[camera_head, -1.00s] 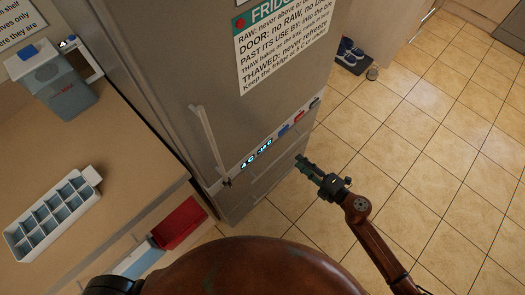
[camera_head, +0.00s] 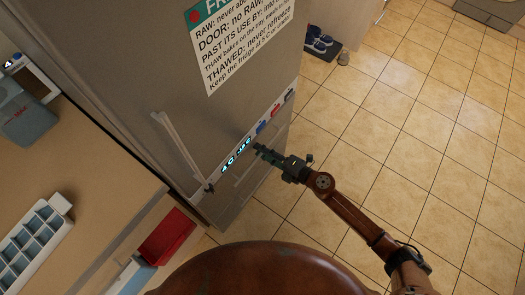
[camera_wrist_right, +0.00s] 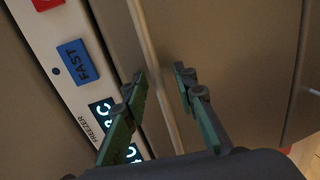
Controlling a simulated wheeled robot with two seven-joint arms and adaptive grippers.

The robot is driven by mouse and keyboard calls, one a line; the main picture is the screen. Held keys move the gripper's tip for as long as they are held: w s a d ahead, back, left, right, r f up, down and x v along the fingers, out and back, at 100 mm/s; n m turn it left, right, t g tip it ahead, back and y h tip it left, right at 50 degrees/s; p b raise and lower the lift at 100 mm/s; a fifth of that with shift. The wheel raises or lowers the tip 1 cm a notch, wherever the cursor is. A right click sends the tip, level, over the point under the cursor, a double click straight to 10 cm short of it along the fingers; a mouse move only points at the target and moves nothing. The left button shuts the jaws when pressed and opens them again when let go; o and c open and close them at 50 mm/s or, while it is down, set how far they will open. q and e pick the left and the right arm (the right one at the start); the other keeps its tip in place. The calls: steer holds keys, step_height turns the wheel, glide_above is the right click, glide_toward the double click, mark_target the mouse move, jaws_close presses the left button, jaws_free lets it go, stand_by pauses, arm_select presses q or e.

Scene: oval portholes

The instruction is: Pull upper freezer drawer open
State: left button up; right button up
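The upper freezer drawer (camera_head: 222,196) is a grey front low on the fridge-freezer, below the display strip. It looks shut. In the right wrist view its long, thin bar handle (camera_wrist_right: 150,55) runs between my right gripper's fingers (camera_wrist_right: 161,74). The fingers are apart, one on each side of the bar; I see no contact. In the head view my right gripper (camera_head: 259,149) is at the drawer front, just below the strip, and its fingertips partly hide the handle. My left gripper is not in view.
The fridge door handle (camera_head: 180,150) stands out above the strip (camera_head: 237,157). A counter (camera_head: 95,165) with an ice cube tray (camera_head: 33,245) is at the left, with a red bin (camera_head: 167,237) below. Shoes (camera_head: 319,42) lie by the fridge. The tiled floor (camera_head: 400,130) at right is clear.

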steer(key=shift+c, duration=0.2)
jaws_close()
stand_by(0.4)
